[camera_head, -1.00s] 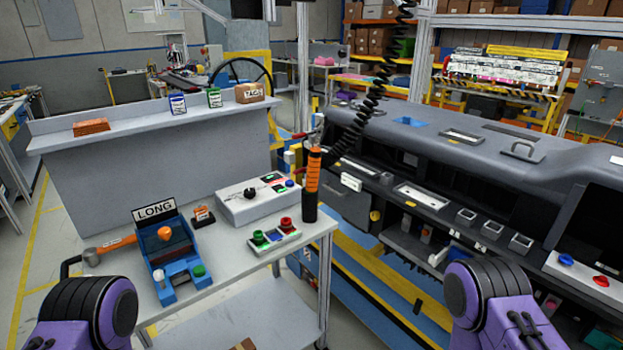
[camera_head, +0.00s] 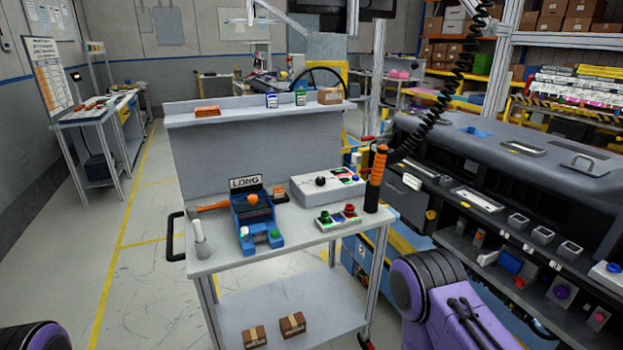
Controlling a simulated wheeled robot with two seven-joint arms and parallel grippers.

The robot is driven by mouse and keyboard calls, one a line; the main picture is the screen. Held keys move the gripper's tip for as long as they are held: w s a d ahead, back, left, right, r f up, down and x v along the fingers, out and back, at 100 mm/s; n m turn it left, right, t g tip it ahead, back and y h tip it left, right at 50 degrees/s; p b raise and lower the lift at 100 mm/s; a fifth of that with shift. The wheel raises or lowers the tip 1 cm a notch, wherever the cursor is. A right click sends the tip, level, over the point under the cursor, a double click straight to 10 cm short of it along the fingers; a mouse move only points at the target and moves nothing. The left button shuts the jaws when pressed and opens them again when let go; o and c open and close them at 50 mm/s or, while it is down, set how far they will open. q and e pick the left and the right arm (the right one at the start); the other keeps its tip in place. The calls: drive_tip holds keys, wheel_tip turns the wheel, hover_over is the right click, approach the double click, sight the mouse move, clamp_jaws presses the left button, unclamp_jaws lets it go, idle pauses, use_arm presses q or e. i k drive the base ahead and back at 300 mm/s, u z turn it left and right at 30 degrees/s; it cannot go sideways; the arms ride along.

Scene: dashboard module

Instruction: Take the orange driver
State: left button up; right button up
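The orange driver (camera_head: 376,172) is a slim upright tool with an orange upper part and a black lower part. It stands at the right end of the grey cart top (camera_head: 222,261), beside the dashboard module, below a black coiled cord. Only purple and black arm parts of mine show at the lower left and lower right. Both grippers are out of view.
The control box (camera_head: 327,187) and a small button panel (camera_head: 338,218) are left of the driver. The dashboard module (camera_head: 480,165) stands close on its right. The cart's lower shelf holds two small boxes (camera_head: 292,324). Open floor lies left of the cart.

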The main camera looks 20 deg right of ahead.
sight(378, 169)
drive_tip(key=u, duration=0.35)
drive_tip(key=i, duration=1)
drive_tip(key=z, duration=0.8)
